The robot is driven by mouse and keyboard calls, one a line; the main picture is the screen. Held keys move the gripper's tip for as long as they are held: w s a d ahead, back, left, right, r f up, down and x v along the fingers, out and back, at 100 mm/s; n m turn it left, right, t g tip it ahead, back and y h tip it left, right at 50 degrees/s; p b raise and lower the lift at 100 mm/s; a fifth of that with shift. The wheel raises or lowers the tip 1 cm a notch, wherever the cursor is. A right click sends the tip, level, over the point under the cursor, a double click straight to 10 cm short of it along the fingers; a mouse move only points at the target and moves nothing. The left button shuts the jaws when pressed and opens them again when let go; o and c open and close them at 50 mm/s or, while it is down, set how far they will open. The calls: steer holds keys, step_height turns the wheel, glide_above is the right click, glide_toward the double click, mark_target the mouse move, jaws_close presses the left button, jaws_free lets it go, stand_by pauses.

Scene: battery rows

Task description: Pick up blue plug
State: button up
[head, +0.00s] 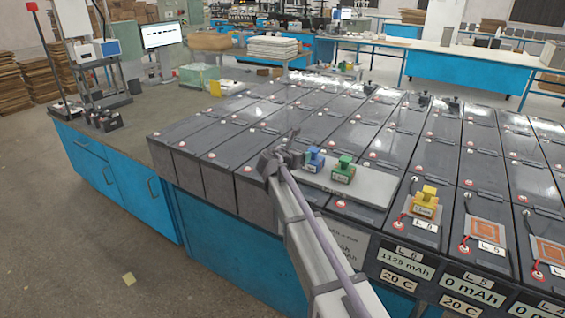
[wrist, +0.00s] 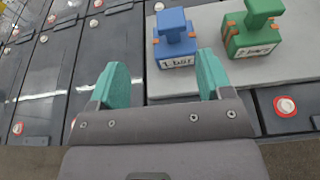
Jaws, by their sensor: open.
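The blue plug (head: 314,159) stands upright on a light grey plate on top of the batteries, with a white label on its front. In the wrist view the blue plug (wrist: 174,38) is just beyond the fingertips, closer to the right finger. My gripper (wrist: 160,78) is open and empty, its two teal fingers apart. In the head view my gripper (head: 288,155) is at the left end of the plate, beside the blue plug. A green plug (head: 343,168) stands right of the blue one and also shows in the wrist view (wrist: 251,28).
The grey plate (head: 367,188) lies across the dark battery rows. A yellow plug (head: 426,201) sits on a battery to the right. Orange squares (head: 486,231) mark other batteries. A bench with a monitor (head: 162,35) is at the back left.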

mark_target(313, 150)
steer(key=x, duration=0.2)
steer(key=b+x, duration=0.1)
steer(key=x, duration=0.1)
steer(key=d+b+x, duration=0.1)
steer(key=x, duration=0.1)
steer(key=shift+s+d, duration=0.1)
steer(key=shift+s, duration=0.15)
steer(key=b+x, duration=0.1)
steer(key=x, duration=0.4)
steer(key=shift+s, duration=0.1)
steer(key=shift+s+r, duration=0.1)
steer(key=shift+c, duration=0.2)
jaws_close()
